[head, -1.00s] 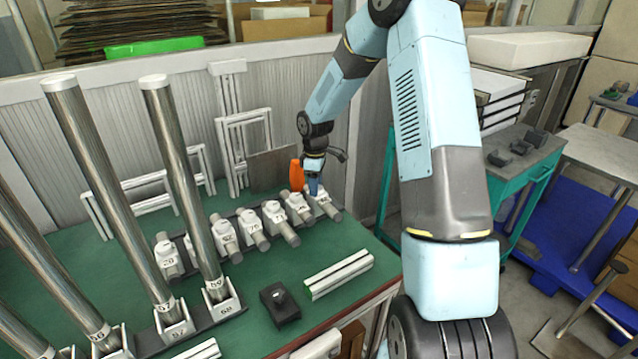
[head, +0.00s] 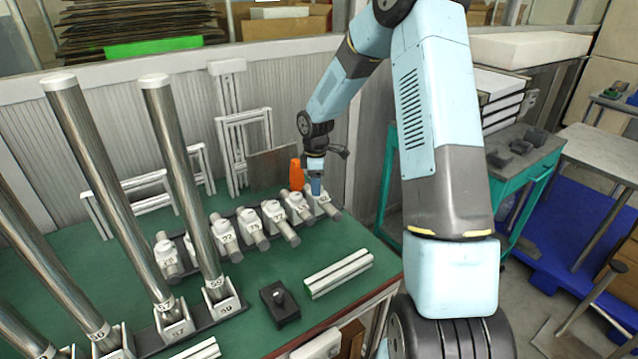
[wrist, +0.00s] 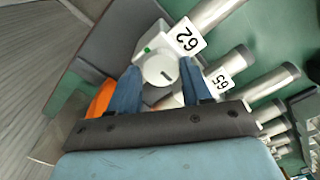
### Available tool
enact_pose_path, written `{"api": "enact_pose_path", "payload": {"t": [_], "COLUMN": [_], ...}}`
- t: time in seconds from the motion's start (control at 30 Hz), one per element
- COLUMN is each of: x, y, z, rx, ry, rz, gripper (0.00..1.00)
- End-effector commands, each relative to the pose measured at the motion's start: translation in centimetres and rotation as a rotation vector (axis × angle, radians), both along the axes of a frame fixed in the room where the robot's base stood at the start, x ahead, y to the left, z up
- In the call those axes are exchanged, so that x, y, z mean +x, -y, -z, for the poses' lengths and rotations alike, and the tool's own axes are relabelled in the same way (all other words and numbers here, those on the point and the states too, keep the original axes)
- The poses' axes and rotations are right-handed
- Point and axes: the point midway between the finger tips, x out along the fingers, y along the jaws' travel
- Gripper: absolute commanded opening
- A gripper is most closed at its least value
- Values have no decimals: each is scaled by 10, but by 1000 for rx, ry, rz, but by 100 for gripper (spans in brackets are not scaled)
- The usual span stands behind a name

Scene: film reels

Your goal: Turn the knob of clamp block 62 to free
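Clamp block 62 (wrist: 184,40) is a pale grey block with a white number tag and a metal cylinder. It is last at the right end of the block row in the head view (head: 327,205). Its round light knob (wrist: 160,70) shows in the wrist view with a short dark slot; a green mark lies beside it on the block. My gripper (wrist: 162,78) has its two blue fingers apart, one on each side of the knob. I cannot tell whether they touch it. In the head view my gripper (head: 316,188) points down over the block and hides its knob.
Clamp block 65 (wrist: 218,82) sits close beside block 62, with several more in the row. An orange object (head: 297,173) stands just left of my gripper. Tall steel posts (head: 180,170) rise at the left.

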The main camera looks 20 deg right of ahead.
Motion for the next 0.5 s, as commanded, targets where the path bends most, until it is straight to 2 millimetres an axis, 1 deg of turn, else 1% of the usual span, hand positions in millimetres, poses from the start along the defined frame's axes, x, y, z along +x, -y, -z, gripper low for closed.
{"api": "enact_pose_path", "payload": {"t": [0.03, 0.2, 0.23, 0.5], "x": [5, 4, 4, 2], "y": [7, 4, 4, 1], "z": [-3, -2, -2, -3], "rx": [-5, -2, -2, -1], "ry": [13, 9, 8, 4], "rz": [7, 5, 5, 3], "gripper": [51, 67, 69, 69]}}
